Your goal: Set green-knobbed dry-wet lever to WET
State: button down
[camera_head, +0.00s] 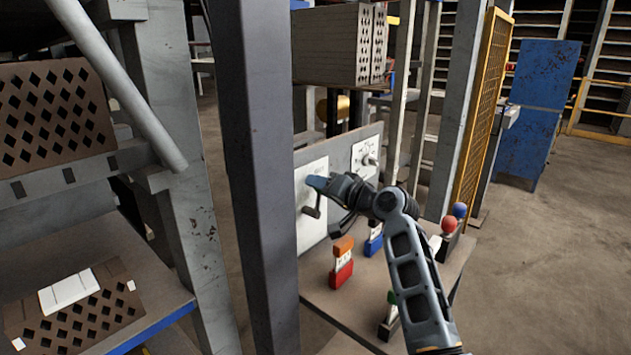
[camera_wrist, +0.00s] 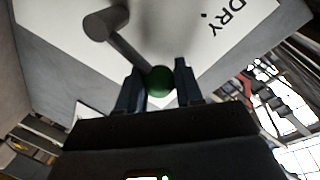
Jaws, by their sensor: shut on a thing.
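The green knob (camera_wrist: 160,84) sits between the two fingertips of my gripper (camera_wrist: 158,70) in the wrist view, and my gripper is shut on it. A grey lever rod (camera_wrist: 128,50) runs from the knob up-left to a round grey pivot (camera_wrist: 99,25). The lever is mounted on a white plate (camera_wrist: 195,22) with the word DRY (camera_wrist: 229,18) at the upper right; no WET label is readable. In the head view my gripper (camera_head: 317,182) is at the front of the white plate (camera_head: 303,232), and the knob is hidden by the fingers.
A second white plate (camera_head: 364,150) with a lever stands to the right. On the bench (camera_head: 340,308) below are a red and orange block (camera_head: 342,272), a blue block (camera_head: 374,243), and red (camera_head: 449,225) and blue (camera_head: 459,210) knobs. A dark post (camera_head: 258,190) stands close on the left.

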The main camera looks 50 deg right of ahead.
jog(key=shift+d+f+m+y+p, duration=0.3)
jog(key=shift+d+m+p, duration=0.15)
jog(key=shift+d+m, duration=0.45)
jog(key=shift+d+f+m+y+p, duration=0.2)
jog(key=shift+d+m+y+p, duration=0.25)
jog(key=shift+m, duration=0.65)
jog(key=shift+d, duration=0.15)
jog(key=c, duration=0.8)
grip_release()
jog(key=shift+f, duration=0.1)
jog(key=shift+s+a+r+b, duration=0.1)
jog(key=shift+s+r+b, duration=0.15)
jog(key=shift+s, duration=1.05)
jog(key=shift+s+a+r+b, duration=0.1)
jog(key=shift+s+r+b, duration=0.1)
jog(key=shift+s, duration=1.05)
jog(key=shift+s+r+b, duration=0.15)
jog(key=shift+s+r, duration=0.1)
jog(key=shift+s, duration=1.05)
